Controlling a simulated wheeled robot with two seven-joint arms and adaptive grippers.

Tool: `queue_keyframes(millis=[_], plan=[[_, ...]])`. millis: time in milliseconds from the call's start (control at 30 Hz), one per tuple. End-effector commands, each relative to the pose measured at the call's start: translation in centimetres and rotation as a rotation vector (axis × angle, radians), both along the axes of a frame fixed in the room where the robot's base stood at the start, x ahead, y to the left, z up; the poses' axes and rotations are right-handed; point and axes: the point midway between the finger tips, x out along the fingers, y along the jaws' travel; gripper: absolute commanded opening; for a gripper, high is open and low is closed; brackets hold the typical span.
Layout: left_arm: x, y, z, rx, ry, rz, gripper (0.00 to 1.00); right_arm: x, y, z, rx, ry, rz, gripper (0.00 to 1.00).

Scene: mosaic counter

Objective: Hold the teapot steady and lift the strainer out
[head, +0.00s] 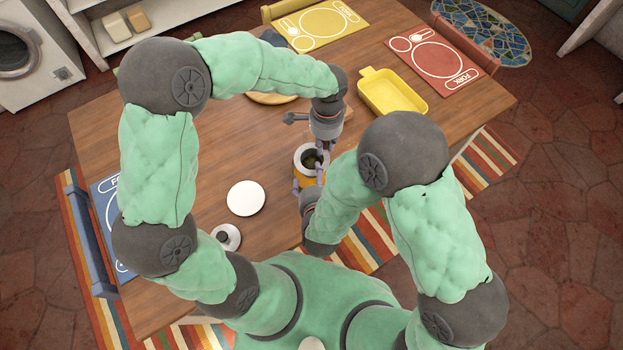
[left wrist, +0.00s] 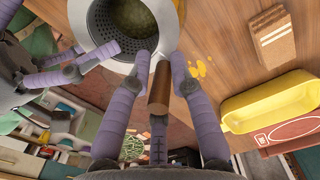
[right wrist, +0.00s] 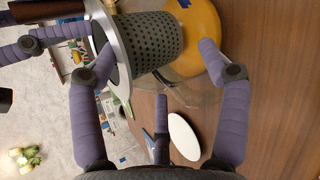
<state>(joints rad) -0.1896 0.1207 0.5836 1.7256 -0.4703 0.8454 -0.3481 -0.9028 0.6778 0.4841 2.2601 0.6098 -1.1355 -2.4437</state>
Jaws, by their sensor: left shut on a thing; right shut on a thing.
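The strainer (head: 311,157) has a dark perforated cup and a pale rim. It stands over the yellow-orange part of the teapot (head: 303,182). In the left wrist view I look into the strainer (left wrist: 123,22), greenish inside. My left gripper (left wrist: 160,72) is shut on its brown handle (left wrist: 159,85). In the right wrist view the strainer's perforated wall (right wrist: 152,45) shows between the rim and the yellow-orange part (right wrist: 203,35); I cannot tell how much is inside clear glass. My right gripper (right wrist: 158,68) is shut on the teapot, one finger near the rim, one near the yellow-orange part.
A white disc (head: 246,198) and a white knobbed piece (head: 228,237) lie left of the teapot. A yellow tray (head: 393,95) and a red placemat (head: 440,60) are at the back right. Wood between the teapot and the tray is partly covered by my arms.

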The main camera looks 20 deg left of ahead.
Motion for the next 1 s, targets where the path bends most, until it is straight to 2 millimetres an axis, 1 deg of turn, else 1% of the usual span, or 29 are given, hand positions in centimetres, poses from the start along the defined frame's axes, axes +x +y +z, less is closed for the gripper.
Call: queue_keyframes(millis=[33,267,467,567,667,733,767,800,1000], plan=[[0.3,0.0,0.7,-0.002,-0.012,0.002,0.00,-0.5,-0.6,-0.9,-0.017,0.022,-0.001,0.59],[0.4,0.0,2.4,-0.005,-0.016,0.004,0.00,-0.6,-0.5,-0.8,-0.017,0.021,0.003,0.60],[0.6,0.0,4.0,-0.006,-0.022,0.006,0.00,-0.6,-0.4,-0.8,-0.017,0.020,0.005,0.64],[0.7,-0.1,4.7,-0.006,-0.024,0.005,0.00,-0.6,-0.4,-0.8,-0.016,0.019,0.006,0.63],[0.7,-0.1,5.4,-0.009,-0.024,0.005,0.00,-0.6,-0.4,-0.7,-0.017,0.019,0.006,0.59],[0.7,-0.1,5.9,-0.008,-0.023,0.005,0.00,-0.6,-0.3,-0.7,-0.016,0.019,0.006,0.56],[0.7,-0.1,6.1,-0.008,-0.025,0.005,0.00,-0.6,-0.3,-0.7,-0.015,0.018,0.007,0.52],[0.7,-0.1,6.3,-0.007,-0.023,0.005,0.00,-0.6,-0.3,-0.7,-0.015,0.018,0.007,0.51],[0.4,-0.1,7.4,-0.006,-0.015,0.003,0.00,-0.4,-0.2,-0.5,-0.011,0.013,0.006,0.49]])
